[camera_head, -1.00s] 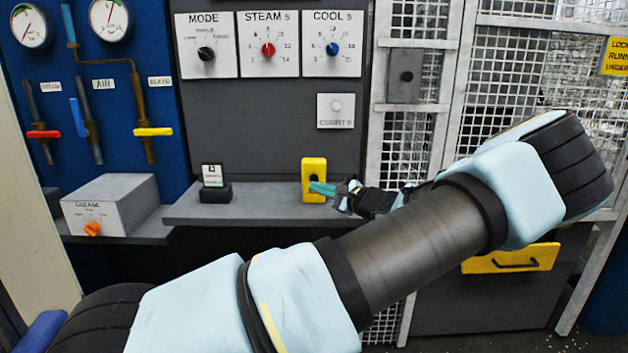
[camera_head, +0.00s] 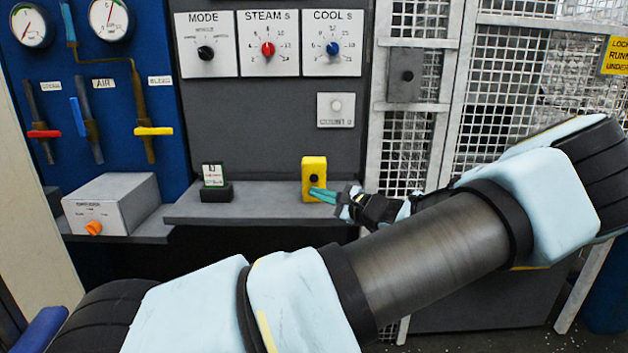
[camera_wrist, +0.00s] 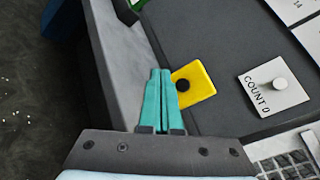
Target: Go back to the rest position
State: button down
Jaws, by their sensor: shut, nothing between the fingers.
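My gripper (camera_head: 322,196) has teal fingers and is shut with nothing between them. In the head view it is in front of the lower edge of a yellow box with a black button (camera_head: 314,171), on the grey shelf. In the wrist view the closed fingers (camera_wrist: 161,100) point toward the shelf, and the yellow box (camera_wrist: 201,84) shows just right of the fingertips. I cannot tell whether the fingers touch the box. My arm crosses the lower half of the head view.
A grey shelf (camera_head: 262,205) holds a small card stand (camera_head: 214,183). Above it are MODE, STEAM and COOL dials (camera_head: 268,47) and a COUNT plate (camera_head: 336,110). A mesh guard (camera_head: 504,92) stands to the right. Valves and a grey box with an orange knob (camera_head: 115,203) are left.

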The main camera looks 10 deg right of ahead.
jog(key=shift+a, duration=0.1)
jog(key=s+a+f+n+g, duration=0.2)
jog(key=a+f+n+g, duration=0.15)
jog(key=a, duration=0.25)
jog(key=s+a+f+n+g+h, duration=0.1)
jog(key=s+a+f+n+g, duration=0.1)
jog(key=s+a+g, duration=0.3)
jog(key=a+f+n+g, duration=0.3)
jog(key=a, duration=0.4)
jog(key=s+a+r+n+h, duration=0.3)
jog(key=s+r+n+h, duration=0.5)
jog(key=s, duration=0.5)
jog(key=shift+a+r+n+g+h, duration=0.3)
jog(key=shift+n+g+h, duration=0.2)
jog(key=shift+n, duration=0.25)
